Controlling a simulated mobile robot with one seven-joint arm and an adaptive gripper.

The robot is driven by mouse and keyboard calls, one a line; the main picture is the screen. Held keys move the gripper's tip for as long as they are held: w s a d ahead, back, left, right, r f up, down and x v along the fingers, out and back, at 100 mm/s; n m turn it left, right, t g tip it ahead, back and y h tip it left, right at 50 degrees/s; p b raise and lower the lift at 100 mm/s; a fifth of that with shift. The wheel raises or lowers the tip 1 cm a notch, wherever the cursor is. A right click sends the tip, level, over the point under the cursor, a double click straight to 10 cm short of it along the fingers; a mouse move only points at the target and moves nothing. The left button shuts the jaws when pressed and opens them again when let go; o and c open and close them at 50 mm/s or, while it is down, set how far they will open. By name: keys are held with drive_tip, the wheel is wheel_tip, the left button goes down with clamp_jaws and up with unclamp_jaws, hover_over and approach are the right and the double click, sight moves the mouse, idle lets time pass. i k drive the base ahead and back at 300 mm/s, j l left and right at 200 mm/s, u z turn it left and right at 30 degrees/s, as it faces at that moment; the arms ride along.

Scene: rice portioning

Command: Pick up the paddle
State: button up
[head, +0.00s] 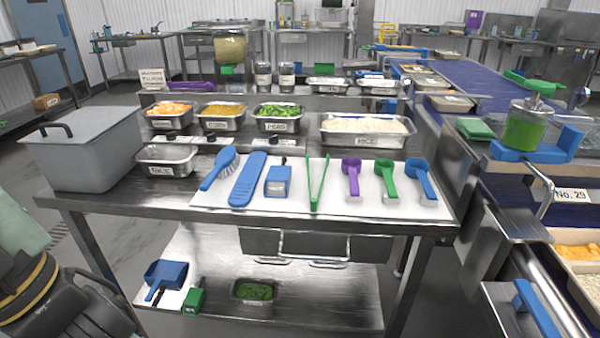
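A flat blue paddle (248,180) lies on the white mat (325,200) near the left part of the table's front. Its broad, rounded end is nearest me and its narrower end points away. It lies between a blue brush (220,166) and a blue box-shaped tool (278,182). My gripper (100,297) shows only as dark parts at the lower left corner, beyond a yellow ring. It is low, left of the table and well apart from the paddle. Its fingers cannot be made out clearly.
Green tongs (318,184) and purple, green and blue scoops lie right of the paddle. A grey lidded bin (85,150) and an empty metal tray (167,160) stand left. Food trays line the back. A conveyor (480,90) runs along the right.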

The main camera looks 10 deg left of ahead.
sight(241, 195)
drive_tip(key=j+z, duration=0.85)
drive_tip(key=j, duration=0.15)
drive_tip(key=k+j+z, duration=0.1)
drive_tip(key=j, duration=0.5)
drive_tip(key=k+j+z, duration=0.15)
drive_tip(key=j, duration=0.45)
drive_tip(key=i+j, duration=0.1)
drive_tip(key=j, duration=0.25)
drive_tip(key=i+j, duration=0.1)
drive_tip(key=j, duration=0.3)
drive_tip(key=i+j, duration=0.15)
drive_tip(key=j, duration=0.2)
